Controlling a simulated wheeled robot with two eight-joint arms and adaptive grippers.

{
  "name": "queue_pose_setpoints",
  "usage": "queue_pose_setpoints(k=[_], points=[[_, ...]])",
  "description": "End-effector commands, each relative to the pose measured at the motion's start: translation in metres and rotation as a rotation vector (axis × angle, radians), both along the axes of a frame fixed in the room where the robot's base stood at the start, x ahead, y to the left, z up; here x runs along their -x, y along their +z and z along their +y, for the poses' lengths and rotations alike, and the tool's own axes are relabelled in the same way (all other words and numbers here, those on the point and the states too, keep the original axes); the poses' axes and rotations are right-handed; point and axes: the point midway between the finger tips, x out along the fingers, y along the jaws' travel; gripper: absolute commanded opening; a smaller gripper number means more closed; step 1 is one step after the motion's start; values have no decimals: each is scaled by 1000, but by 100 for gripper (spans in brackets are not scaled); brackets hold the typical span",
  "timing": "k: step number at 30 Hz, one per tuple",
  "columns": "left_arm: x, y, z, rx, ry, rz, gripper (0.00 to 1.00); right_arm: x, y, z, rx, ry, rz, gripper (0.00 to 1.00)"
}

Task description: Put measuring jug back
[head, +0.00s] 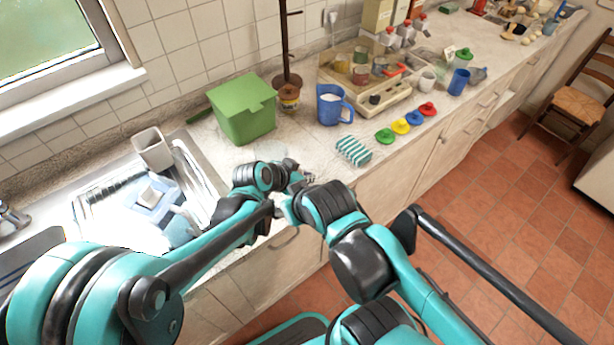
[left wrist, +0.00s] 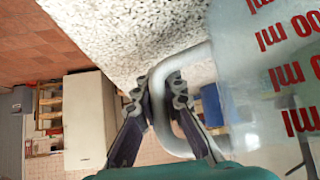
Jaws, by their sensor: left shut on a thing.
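The measuring jug is a clear vessel with red ml markings. In the left wrist view the measuring jug (left wrist: 285,75) fills the right side, and its pale handle passes between my left gripper's fingers (left wrist: 168,90). My left gripper is shut on that handle. In the head view my left gripper (head: 302,176) is over the counter's front part, partly hidden by my arms. The jug (head: 270,151) shows only faintly there, just behind my left wrist. My right arm crosses close to the left one, and its fingers cannot be made out.
The sink (head: 207,170) with dishes lies to the left. Several coloured lids (head: 401,126) line the front edge.

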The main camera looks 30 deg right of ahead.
Motion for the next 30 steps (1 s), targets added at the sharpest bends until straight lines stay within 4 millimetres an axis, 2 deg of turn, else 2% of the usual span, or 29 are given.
queue_pose_setpoints(k=[2, 3, 5, 13, 17, 30], points=[[0, -4, 0, 0, 0, 0, 0, 0, -4, 0, 0, 0, 0, 57], [0, -3, 0, 0, 0, 0, 15, 0, -3, 0, 0, 0, 0, 57], [0, -3, 0, 0, 0, 0, 30, 0, -3, 0, 0, 0, 0, 57], [0, -2, 0, 0, 0, 0, 30, 0, -2, 0, 0, 0, 0, 57], [0, 4, 1, 0, 1, -1, 30, 0, 3, 0, 0, 0, 0, 57], [22, 68, 62, 0, 1, 0, 30, 0, 31, 0, 0, 0, 0, 57]])
